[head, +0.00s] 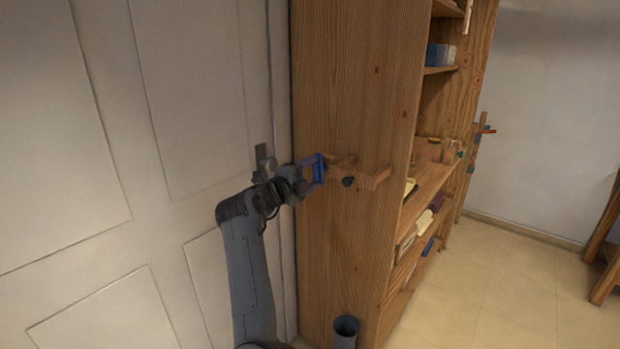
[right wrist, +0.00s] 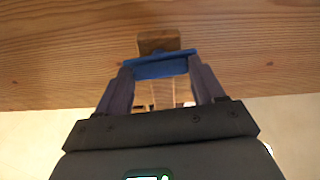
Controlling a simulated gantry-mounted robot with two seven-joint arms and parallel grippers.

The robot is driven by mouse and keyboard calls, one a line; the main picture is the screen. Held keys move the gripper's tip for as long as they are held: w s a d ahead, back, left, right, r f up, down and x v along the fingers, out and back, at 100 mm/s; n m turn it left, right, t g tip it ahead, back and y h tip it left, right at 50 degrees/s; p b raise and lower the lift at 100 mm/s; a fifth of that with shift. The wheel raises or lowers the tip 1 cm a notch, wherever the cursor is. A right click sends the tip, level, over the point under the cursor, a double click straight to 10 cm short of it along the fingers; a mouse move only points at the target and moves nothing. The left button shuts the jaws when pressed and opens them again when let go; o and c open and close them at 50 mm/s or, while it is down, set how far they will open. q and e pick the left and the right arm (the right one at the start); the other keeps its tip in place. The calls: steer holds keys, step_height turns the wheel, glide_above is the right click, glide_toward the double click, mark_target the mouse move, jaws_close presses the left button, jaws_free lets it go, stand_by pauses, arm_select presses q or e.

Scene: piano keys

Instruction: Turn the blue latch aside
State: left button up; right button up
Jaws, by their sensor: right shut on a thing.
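The blue latch (head: 319,169) is on the side panel of a wooden shelf unit, beside small wooden blocks (head: 343,163). My right gripper (head: 311,170) reaches it from the left in the head view. In the right wrist view the latch (right wrist: 160,65) lies across a wooden block (right wrist: 158,41), and the two fingers of my right gripper (right wrist: 161,73) are at its near side, shut on it. The exact contact of the fingertips is partly hidden. My left gripper is not in view.
The wooden shelf unit (head: 350,80) stands against a white panelled door (head: 190,100) with a metal handle plate (head: 263,160). A dark cylindrical bin (head: 346,330) is low at the shelf's front. Open tiled floor (head: 500,275) lies to the right.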

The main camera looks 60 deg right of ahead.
steer(key=shift+m, duration=0.5)
steer(key=o, duration=0.9)
steer(key=shift+o, duration=0.7)
steer(key=w+a+p, duration=0.1)
steer(key=a, duration=0.9)
steer(key=shift+a+p, duration=0.3)
steer(key=shift+a, duration=0.1)
steer(key=shift+w+f, duration=0.1)
